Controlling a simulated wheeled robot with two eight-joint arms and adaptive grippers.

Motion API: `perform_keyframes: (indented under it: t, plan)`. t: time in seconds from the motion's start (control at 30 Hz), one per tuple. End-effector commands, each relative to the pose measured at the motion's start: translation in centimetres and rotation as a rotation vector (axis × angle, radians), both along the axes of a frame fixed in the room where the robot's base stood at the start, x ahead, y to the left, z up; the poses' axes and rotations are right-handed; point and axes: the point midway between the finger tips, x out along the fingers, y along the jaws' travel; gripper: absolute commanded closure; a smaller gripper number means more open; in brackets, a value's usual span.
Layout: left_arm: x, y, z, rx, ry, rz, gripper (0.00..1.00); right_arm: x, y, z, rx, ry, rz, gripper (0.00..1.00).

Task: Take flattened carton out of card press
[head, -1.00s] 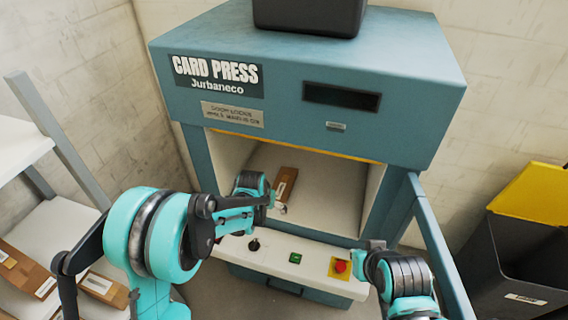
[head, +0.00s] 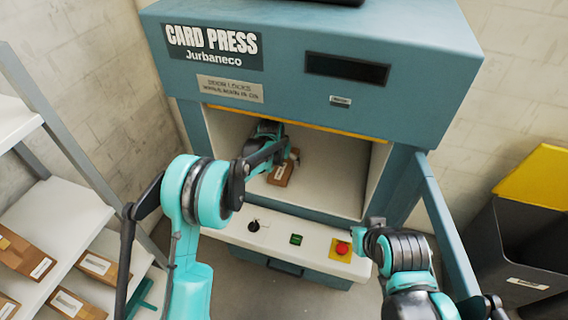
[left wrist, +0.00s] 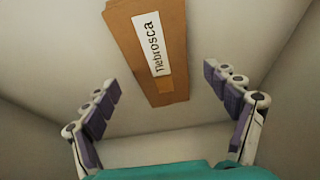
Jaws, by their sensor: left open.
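The flattened carton (head: 284,170) is brown with a white label and lies on the pale floor inside the card press (head: 300,55). In the left wrist view the carton (left wrist: 172,78) has a label reading "Nebrosca". My left gripper (head: 288,160) is inside the press opening, at the carton, partly hidden by its own arm in the head view. In the left wrist view my left gripper (left wrist: 165,95) is open, its fingers spread to either side of the carton's near end and apart from it. My right gripper (head: 367,238) hangs in front of the press at the right; its finger state is unclear.
The control panel (head: 280,240) below the opening has a black knob, a green button and a red button. A shelf (head: 65,215) with several flat cartons stands at the left. A dark bin (head: 525,255) with a yellow lid stands at the right.

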Motion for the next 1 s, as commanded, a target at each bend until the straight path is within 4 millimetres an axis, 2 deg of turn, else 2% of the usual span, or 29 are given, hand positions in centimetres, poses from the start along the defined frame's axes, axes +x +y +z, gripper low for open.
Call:
perform_keyframes:
  t: [0.07, 0.2, 0.5, 0.53, 0.73, 1.0]
  plan:
    - [1.4, -0.5, -0.5, 0.000, 0.000, 0.000, 0.14, 0.0, 0.0, -0.7, 0.000, 0.000, 0.000, 1.00]
    - [1.9, -0.6, -2.4, 0.000, 0.000, 0.000, 0.14, 0.0, 0.0, -1.2, 0.000, 0.000, 0.000, 1.00]
    - [2.1, -0.7, -2.8, 0.000, 0.000, 0.000, 0.14, 0.0, 0.0, -1.2, 0.000, 0.000, 0.000, 1.00]
    - [2.1, -0.7, -2.8, 0.000, 0.000, 0.000, 0.16, 0.0, 0.0, -1.2, 0.000, 0.000, 0.000, 1.00]
    - [2.1, -0.7, -2.8, 0.000, 0.000, 0.000, 0.68, 0.0, 0.0, -1.2, 0.000, 0.000, 0.000, 1.00]
    - [2.1, -0.7, -2.8, 0.000, 0.000, 0.000, 0.68, 0.0, 0.0, -1.2, 0.000, 0.000, 0.000, 1.00]
